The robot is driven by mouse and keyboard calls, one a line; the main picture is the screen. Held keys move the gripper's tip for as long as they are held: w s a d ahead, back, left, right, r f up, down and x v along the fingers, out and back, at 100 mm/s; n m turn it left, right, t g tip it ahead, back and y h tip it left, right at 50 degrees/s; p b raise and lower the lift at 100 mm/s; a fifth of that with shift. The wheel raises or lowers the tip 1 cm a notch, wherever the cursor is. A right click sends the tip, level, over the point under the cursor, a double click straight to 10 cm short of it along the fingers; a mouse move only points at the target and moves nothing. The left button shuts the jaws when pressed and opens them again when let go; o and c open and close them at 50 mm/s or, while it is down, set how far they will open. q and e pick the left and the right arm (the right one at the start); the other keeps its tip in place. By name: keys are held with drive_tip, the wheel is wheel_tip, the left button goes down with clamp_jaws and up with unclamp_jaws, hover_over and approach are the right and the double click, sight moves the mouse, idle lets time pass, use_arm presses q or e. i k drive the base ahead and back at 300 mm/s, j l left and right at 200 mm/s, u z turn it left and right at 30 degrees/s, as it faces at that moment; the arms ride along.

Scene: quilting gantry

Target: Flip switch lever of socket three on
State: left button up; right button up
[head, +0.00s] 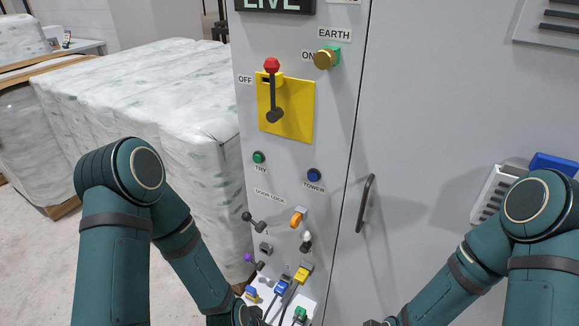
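In the head view, small switch levers sit low on the grey panel, below the door lock label. I cannot read which belongs to socket three. Blue (281,287), yellow (304,272) and green (300,314) plugs with cables are at the panel's bottom. My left gripper (250,314) is at the bottom edge beside the plugs, mostly cut off. My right gripper (376,322) barely shows at the bottom edge, right of the panel.
Higher up are a red-knobbed lever on a yellow plate (300,112), a brass earth knob (325,59), a green button (258,157) and a blue one (313,175). A dark door handle (366,203) protrudes at right. Wrapped white bales (150,100) stand at left.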

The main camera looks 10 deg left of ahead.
sight(252, 261)
drive_tip(key=i+j+z, duration=0.15)
drive_tip(key=z, duration=0.15)
drive_tip(key=j+z, duration=0.3)
drive_tip(key=i+j+z, duration=0.1)
drive_tip(key=j+z, duration=0.2)
drive_tip(key=j, duration=0.05)
